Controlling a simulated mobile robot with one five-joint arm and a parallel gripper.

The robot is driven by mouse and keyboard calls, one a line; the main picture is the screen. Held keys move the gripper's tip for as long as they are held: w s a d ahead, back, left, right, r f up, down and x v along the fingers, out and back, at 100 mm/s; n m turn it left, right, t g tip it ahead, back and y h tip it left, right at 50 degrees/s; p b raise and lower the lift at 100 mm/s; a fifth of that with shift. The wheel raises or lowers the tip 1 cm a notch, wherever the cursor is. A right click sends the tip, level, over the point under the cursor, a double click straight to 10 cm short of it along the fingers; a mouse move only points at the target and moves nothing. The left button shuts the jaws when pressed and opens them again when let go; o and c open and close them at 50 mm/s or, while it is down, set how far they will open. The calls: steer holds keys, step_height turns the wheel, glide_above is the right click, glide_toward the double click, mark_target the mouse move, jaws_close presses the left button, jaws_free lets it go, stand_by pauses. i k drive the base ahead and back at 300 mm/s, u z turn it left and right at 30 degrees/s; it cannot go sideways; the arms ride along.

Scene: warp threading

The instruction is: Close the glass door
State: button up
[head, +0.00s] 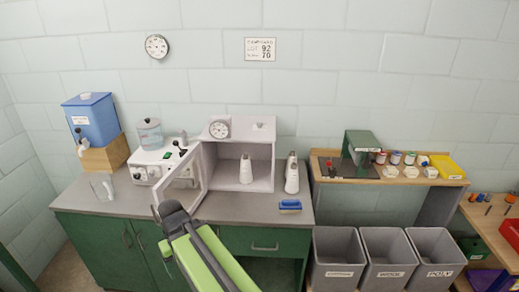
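The glass door (203,168) is a white-framed pane on the left side of a white cabinet (264,143). It stands open, swung out over the counter towards me. A white bottle (246,170) stands inside the open cabinet. My gripper (170,207) is dark, at the end of my green arm, by the lower near edge of the door. It overlaps the door's lower corner in the picture. I cannot tell whether it touches the door, and its fingers are too small and hidden to read.
Left of the door stand a white appliance (154,170), a clear beaker (103,187) and a blue water tank (92,120). Right of the cabinet are a white bottle (292,175) and a blue brush (290,205). Grey bins (338,255) stand lower right.

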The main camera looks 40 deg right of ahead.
mark_target(196, 151)
steer(key=z, duration=0.2)
steer(key=i, duration=0.2)
steer(key=u, duration=0.1)
steer(key=k, duration=0.1)
steer(key=u, duration=1.3)
steer(key=i, duration=0.4)
steer(key=z, duration=1.3)
